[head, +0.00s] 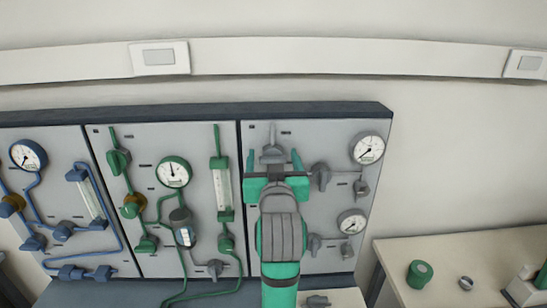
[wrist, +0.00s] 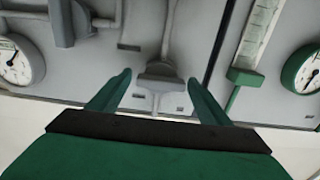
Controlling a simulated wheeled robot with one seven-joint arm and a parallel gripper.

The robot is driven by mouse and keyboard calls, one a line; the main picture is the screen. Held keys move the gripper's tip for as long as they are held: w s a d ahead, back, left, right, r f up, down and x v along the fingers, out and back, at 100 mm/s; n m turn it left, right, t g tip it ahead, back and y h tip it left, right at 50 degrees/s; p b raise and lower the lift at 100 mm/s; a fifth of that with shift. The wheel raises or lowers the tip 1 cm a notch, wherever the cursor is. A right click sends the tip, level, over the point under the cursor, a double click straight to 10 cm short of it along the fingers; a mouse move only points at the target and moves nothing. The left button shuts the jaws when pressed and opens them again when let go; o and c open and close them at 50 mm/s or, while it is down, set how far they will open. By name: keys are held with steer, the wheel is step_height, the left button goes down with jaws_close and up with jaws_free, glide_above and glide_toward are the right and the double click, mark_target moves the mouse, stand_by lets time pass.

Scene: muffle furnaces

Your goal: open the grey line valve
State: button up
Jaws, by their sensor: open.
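The grey valve (head: 272,153) sits near the top left of the grey right-hand panel (head: 330,143) and has a wide handle on a thin vertical grey pipe. My gripper (head: 274,158) is in front of that panel, with its green fingers apart, one on each side of this valve. In the wrist view the grey valve (wrist: 158,82) shows between the two fingertips of my gripper (wrist: 160,80), with a gap on both sides. I see no contact. My gripper and arm hide the panel below the valve in the head view.
More grey valves (head: 320,177) and two white gauges (head: 367,148) are right of my gripper. The green-piped panel (head: 140,185) and the blue-piped panel (head: 60,165) stand to the left. A side table (head: 455,250) at the right bears a green roll (head: 420,274).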

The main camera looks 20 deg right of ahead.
steer(key=c, duration=1)
steer(key=shift+c, duration=0.2)
steer(key=shift+a+m, duration=0.15)
steer(key=shift+m, duration=1.05)
steer(key=m, duration=0.6)
steer(key=shift+d+f, duration=0.1)
steer(key=shift+d, duration=0.1)
steer(key=m, duration=0.5)
steer(key=shift+f+m, duration=0.1)
steer(key=shift+m, duration=0.3)
steer(key=shift+s+d+f+m, duration=0.1)
steer(key=shift+m, duration=0.8)
steer(key=shift+d+f+m, duration=0.1)
steer(key=shift+m, duration=0.8)
